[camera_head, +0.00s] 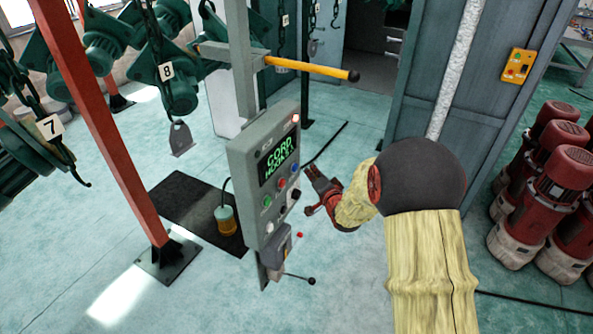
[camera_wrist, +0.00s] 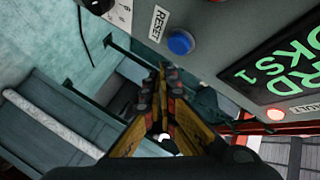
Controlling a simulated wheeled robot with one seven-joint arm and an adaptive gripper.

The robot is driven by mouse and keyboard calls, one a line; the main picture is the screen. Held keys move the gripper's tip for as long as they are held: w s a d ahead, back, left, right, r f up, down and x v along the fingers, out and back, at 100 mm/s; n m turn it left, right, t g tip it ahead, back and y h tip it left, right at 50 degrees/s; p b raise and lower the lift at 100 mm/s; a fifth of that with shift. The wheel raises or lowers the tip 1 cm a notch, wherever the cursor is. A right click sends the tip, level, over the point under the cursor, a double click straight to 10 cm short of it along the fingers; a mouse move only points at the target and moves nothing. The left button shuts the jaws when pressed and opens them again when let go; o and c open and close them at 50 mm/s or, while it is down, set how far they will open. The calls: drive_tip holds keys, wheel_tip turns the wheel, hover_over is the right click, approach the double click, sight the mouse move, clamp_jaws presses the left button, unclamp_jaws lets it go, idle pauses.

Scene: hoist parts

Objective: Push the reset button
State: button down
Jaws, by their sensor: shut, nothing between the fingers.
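The grey control panel (camera_head: 252,165) stands on a post at the centre of the head view, its screen lit with green text. In the wrist view, a round blue button (camera_wrist: 180,42) sits beside a white RESET label (camera_wrist: 157,24) on the panel face. The blue button also shows small on the panel's right side in the head view (camera_head: 295,169). My gripper (camera_head: 311,172) is just right of the panel. In the wrist view, its closed fingertips (camera_wrist: 168,70) appear just below the button, with a visible gap in the picture. Nothing is held.
Other buttons, including a green one (camera_head: 267,202), share the panel. A yellow bar (camera_head: 310,68) sticks out above it. A lever (camera_head: 300,279) projects below. Red-and-white machines (camera_head: 560,190) stand at right. Hanging hooks and a red post (camera_head: 105,125) are at left.

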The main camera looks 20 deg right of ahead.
drive_tip(key=shift+w+a, duration=0.45)
drive_tip(key=shift+w, duration=0.1)
drive_tip(key=shift+w+a+b, duration=0.1)
drive_tip(key=shift+w+b, duration=0.05)
drive_tip(key=shift+b, duration=0.15)
idle(0.9)
drive_tip(key=shift+w+a, duration=0.2)
drive_tip(key=shift+w+a+b, duration=0.25)
drive_tip(key=shift+w+b, duration=0.05)
drive_tip(key=shift+b, duration=0.2)
idle(0.7)
drive_tip(key=shift+s+d, duration=0.1)
drive_tip(key=shift+d, duration=0.05)
drive_tip(key=shift+s+d, duration=0.4)
drive_tip(key=shift+s, duration=0.15)
idle(0.3)
drive_tip(key=s+d, duration=0.1)
drive_tip(key=s, duration=0.1)
drive_tip(key=s+d, duration=0.2)
idle(0.5)
